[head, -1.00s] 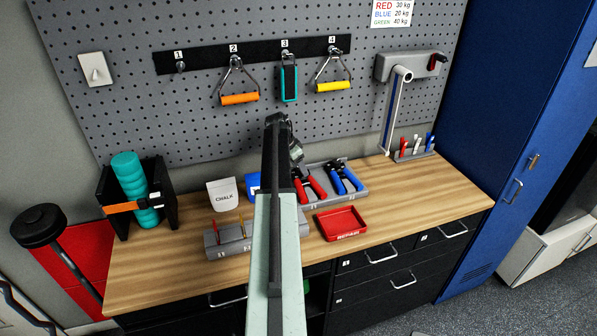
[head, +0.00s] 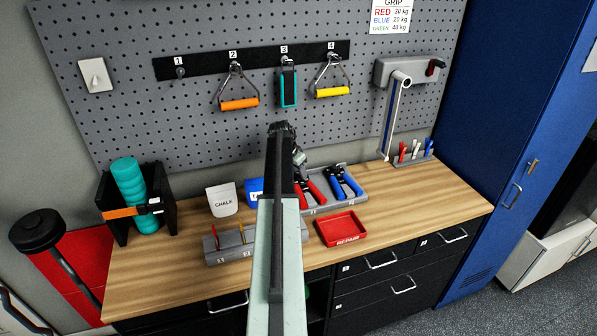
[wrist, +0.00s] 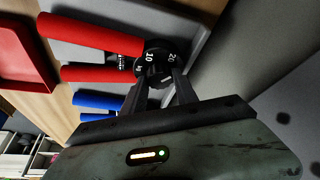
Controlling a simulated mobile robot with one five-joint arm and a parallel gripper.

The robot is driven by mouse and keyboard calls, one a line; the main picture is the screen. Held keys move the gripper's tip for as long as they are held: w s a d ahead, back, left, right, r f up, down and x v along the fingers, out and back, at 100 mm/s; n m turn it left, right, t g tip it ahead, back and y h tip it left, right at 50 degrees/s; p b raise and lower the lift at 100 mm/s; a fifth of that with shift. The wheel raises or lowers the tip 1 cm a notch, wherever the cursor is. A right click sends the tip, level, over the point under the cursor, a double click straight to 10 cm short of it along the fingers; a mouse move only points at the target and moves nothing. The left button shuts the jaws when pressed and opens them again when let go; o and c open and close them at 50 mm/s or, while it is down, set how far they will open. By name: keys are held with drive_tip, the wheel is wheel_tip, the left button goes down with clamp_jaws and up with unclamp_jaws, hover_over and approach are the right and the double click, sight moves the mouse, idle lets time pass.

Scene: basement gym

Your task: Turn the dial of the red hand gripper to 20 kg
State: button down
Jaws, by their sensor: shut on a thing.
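The red hand gripper (head: 311,189) lies in a grey tray on the bench, left of the blue hand gripper (head: 345,183). In the wrist view its two red handles (wrist: 92,34) point left from a round black dial (wrist: 152,66). The white numbers 10 and 20 show on the dial; 10 is nearer its middle and 20 is toward the right. I cannot tell which mark is set. My gripper (wrist: 160,85) is shut on the dial, one finger on each side. My arm hides part of the tray in the head view.
A red repair tray (head: 342,229) stands in front of the grey tray (head: 357,197). A chalk bag (head: 222,200) and a grey holder (head: 230,246) are to the left. A grip chart on the pegboard reads red 30, blue 20, green 40 kg.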

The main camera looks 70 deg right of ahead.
drive_tip(key=shift+s+n+t, duration=0.15)
drive_tip(key=shift+n+t, duration=0.45)
drive_tip(key=shift+n, duration=1)
drive_tip(key=c, duration=0.9)
unclamp_jaws()
drive_tip(key=shift+c, duration=0.2)
drive_tip(key=shift+a+r+p, duration=0.15)
drive_tip(key=shift+r+p, duration=0.15)
drive_tip(key=shift+p, duration=0.05)
drive_tip(key=p+v, duration=0.6)
drive_tip(key=v, duration=0.1)
